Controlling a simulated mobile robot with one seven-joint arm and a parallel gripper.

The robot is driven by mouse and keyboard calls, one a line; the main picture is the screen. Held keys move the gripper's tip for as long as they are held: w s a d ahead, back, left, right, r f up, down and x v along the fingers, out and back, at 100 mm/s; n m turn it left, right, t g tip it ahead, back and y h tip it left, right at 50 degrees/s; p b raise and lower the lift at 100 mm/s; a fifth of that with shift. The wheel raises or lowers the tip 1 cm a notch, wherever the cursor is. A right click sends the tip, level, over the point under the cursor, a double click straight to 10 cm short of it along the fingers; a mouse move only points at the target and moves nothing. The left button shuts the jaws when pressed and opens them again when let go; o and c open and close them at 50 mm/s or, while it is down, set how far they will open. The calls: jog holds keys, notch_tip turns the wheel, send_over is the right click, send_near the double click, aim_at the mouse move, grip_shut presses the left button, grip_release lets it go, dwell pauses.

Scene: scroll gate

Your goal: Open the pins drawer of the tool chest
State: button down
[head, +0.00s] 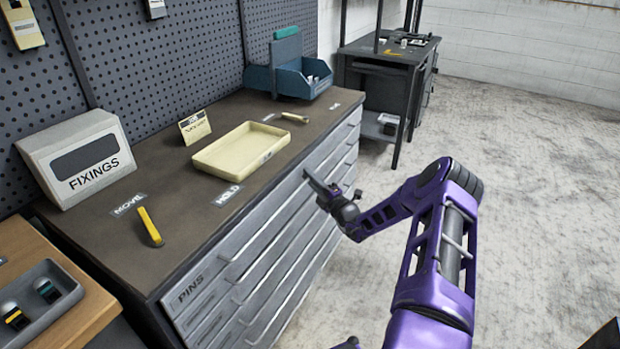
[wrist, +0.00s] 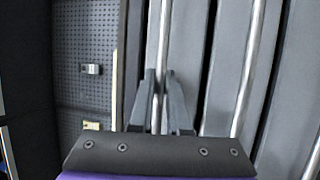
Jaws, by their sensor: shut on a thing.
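The grey tool chest (head: 170,250) has a stack of long, shallow drawers. The pins drawer (head: 205,279) is the top one, with PINS lettered at its near end; its front looks flush with the chest. My gripper (head: 314,182) reaches its front from the right, toward the far part of the drawer. In the wrist view my gripper (wrist: 160,76) has its two dark fingers on either side of a long metal bar handle (wrist: 171,28), shut on it. This is the first bar beside the chest top's edge. The exact finger contact is small and partly hidden.
A dark bench (head: 390,52) stands beyond. The floor right of the chest is clear.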

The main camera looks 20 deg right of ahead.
dwell(0.4)
jog(key=s+d+p, duration=0.1)
jog(key=s+d, duration=1.5)
jog(key=s, duration=0.5)
jog(key=shift+d+p, duration=0.3)
jog(key=shift+p, duration=0.05)
jog(key=shift+s, duration=0.1)
jog(key=c, duration=0.9)
grip_release()
jog(key=v, duration=1.7)
jog(key=shift+s, duration=0.2)
